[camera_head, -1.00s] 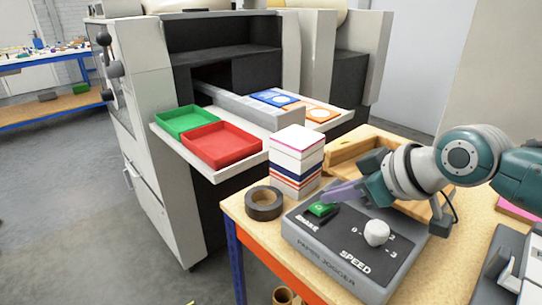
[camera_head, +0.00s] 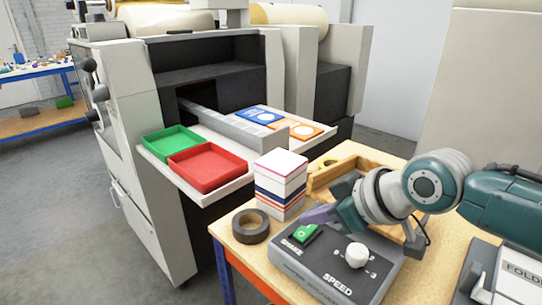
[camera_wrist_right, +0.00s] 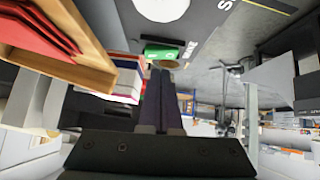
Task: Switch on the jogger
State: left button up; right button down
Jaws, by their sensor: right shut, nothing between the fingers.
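The jogger (camera_head: 318,281) is a grey box on the wooden table, marked SHAKE and SPEED. Its green rocker switch (camera_head: 303,234) is at the box's left rear, and a white knob (camera_head: 357,255) sits to the right. I cannot tell for certain which way the rocker is tipped. The switch also shows in the right wrist view (camera_wrist_right: 162,52), just beyond the fingertips. My right gripper (camera_head: 316,214) is shut and empty, its fingers just behind and above the switch; a small gap seems to separate them. My left gripper is not in view.
A paper stack (camera_head: 281,185) and a roll of dark tape (camera_head: 251,226) stand left of the jogger. A wooden tray (camera_head: 376,160) lies behind my gripper. A machine holds a green tray (camera_head: 170,145) and a red tray (camera_head: 207,168). A folder unit (camera_head: 520,275) is at the right.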

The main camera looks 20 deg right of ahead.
jog(key=r, duration=0.1)
jog(key=r+p, duration=0.1)
jog(key=r, duration=0.1)
jog(key=shift+w+d+r, duration=0.1)
jog(key=shift+d, duration=0.15)
pick_arm(q)
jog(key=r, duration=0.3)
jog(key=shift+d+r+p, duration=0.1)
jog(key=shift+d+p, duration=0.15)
jog(key=shift+p, duration=0.1)
pick_arm(e)
jog(key=v, duration=0.9)
jog(key=shift+d, duration=0.35)
